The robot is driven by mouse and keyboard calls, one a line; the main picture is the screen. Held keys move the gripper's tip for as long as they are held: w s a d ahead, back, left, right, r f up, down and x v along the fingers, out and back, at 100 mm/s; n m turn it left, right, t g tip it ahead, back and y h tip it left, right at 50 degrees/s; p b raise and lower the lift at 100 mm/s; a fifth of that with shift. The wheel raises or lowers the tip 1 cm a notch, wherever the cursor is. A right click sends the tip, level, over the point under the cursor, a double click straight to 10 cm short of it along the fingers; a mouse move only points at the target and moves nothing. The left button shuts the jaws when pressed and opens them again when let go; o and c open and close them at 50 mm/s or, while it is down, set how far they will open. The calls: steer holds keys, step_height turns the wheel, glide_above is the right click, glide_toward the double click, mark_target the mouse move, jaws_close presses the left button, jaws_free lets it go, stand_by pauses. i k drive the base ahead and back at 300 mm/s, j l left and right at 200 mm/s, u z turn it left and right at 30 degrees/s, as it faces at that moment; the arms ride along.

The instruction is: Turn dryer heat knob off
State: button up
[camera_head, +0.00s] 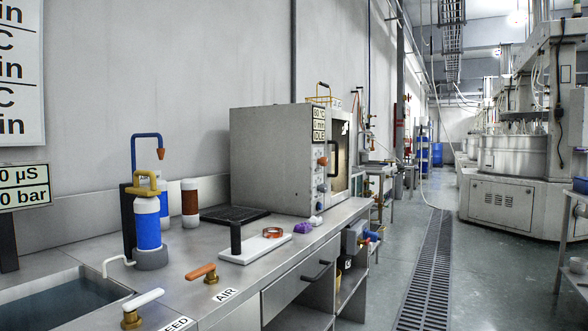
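The dryer (268,160) is a grey box on the steel bench against the left wall. Its front faces right and shows at a steep angle. A label with lines of text (319,122) sits at the top of the front; the last line seems to read IDLE. I cannot tell which is the heat knob or how any is turned. The dryer door (340,160) has a dark handle. My gripper is not in view.
The steel bench (215,250) carries a blue bottle (147,221), a brown bottle (190,203), a white plate (255,247) with a copper ring, and lever valves (202,272). A drawer (300,285) is below. The aisle floor (390,250) with a drain grate (428,270) is clear.

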mark_target(323, 160)
steer(key=i+l+u, duration=0.1)
steer(key=i+l, duration=0.2)
steer(key=i, duration=0.2)
steer(key=i+l, duration=0.3)
steer(key=i, duration=0.2)
steer(key=i+l+u, duration=0.15)
steer(key=i+l, duration=0.15)
steer(key=i, duration=0.2)
